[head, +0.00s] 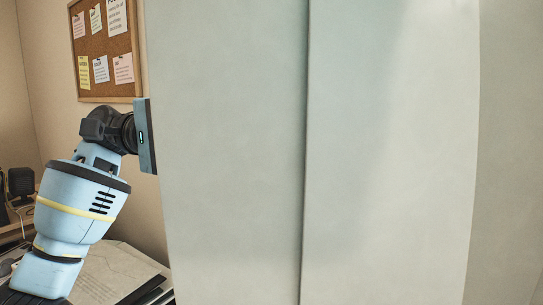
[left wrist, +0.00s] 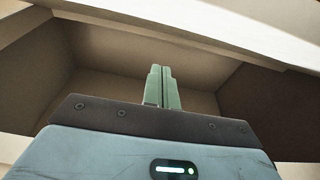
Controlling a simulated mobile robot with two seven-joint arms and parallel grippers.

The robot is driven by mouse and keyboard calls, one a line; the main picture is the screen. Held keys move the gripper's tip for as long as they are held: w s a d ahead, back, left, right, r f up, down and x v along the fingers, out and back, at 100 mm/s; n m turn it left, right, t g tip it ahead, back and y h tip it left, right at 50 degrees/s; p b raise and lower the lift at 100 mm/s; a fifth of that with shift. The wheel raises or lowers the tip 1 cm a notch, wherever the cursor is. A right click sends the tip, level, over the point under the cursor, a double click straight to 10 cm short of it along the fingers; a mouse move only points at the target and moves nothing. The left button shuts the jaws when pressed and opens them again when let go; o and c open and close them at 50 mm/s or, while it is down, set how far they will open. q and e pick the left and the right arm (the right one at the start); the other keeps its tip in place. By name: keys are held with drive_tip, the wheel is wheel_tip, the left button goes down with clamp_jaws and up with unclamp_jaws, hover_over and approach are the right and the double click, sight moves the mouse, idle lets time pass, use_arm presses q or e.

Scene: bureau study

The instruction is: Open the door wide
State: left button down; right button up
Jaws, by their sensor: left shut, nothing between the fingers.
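A large pale grey-green door panel (head: 230,150) fills the middle of the head view. A vertical edge separates it from a second pale panel (head: 390,150) to its right; I cannot tell how far the door stands open. My left arm reaches from the left to the first panel's left edge, and its fingers are hidden behind that panel. In the left wrist view my left gripper (left wrist: 161,69) has its green fingers together, with nothing between them. They point toward a shadowed brown recess (left wrist: 130,88) with pale edges. My right gripper is out of view.
A cork board (head: 104,48) with several notes hangs on the beige wall at the left. Below it, papers (head: 118,272) lie on a surface near my left arm. A dark object (head: 20,181) stands at the far left. The panels block the view beyond.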

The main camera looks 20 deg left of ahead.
sight(262, 153)
use_arm(q)
drive_tip(key=shift+s+d, duration=0.85)
drive_tip(key=shift+d, duration=0.85)
drive_tip(key=shift+s+d, duration=0.9)
drive_tip(key=shift+d, duration=0.85)
drive_tip(key=shift+s+d, duration=0.85)
drive_tip(key=shift+d, duration=0.85)
drive_tip(key=shift+s+p, duration=0.1)
drive_tip(key=shift+p, duration=0.25)
